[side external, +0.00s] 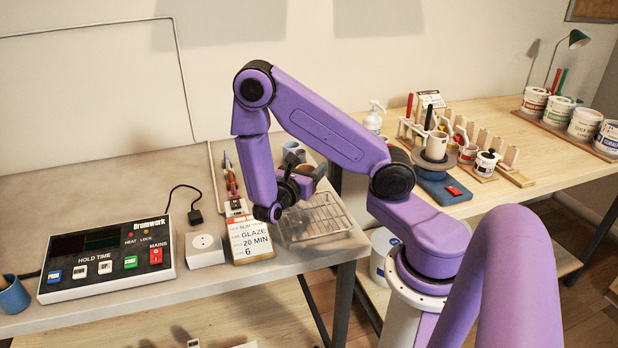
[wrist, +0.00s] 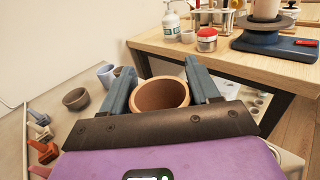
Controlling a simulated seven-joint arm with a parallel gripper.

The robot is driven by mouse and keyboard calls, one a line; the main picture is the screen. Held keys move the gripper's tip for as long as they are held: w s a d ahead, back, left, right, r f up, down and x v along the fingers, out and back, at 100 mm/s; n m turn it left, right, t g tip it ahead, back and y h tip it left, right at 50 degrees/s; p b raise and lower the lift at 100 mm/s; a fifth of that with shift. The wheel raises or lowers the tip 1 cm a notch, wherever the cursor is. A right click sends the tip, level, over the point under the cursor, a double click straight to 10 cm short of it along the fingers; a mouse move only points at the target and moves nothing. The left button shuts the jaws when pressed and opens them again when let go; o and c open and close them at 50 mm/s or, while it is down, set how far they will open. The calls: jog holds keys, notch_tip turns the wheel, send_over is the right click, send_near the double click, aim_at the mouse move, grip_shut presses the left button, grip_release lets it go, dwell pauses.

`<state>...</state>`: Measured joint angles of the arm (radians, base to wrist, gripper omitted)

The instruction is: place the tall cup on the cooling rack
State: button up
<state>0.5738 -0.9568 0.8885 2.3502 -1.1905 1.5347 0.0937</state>
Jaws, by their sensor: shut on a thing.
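My gripper (side external: 306,180) is shut on a cup with a reddish-brown inside. In the wrist view its round mouth (wrist: 160,94) shows between the two blue-grey fingers (wrist: 162,88). The mouth faces the camera, and the cup's lower part and height are hidden. In the side view my gripper and wrist mostly cover the cup. The wire cooling rack (side external: 318,222) lies at the right end of the grey table, below and slightly right of my gripper. The gripper looks raised above the rack; the exact gap is unclear.
A blue cup (wrist: 106,75) and a dark bowl (wrist: 76,98) stand behind the rack. A glaze card (side external: 251,238) stands left of the rack, beside a white socket box (side external: 205,250) and a control box (side external: 105,262). The wooden table (side external: 510,150) holds pots and tools.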

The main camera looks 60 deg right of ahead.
jog(key=shift+f, duration=1.6)
jog(key=shift+f, duration=0.2)
jog(key=o, duration=1.1)
jog(key=shift+r, duration=0.1)
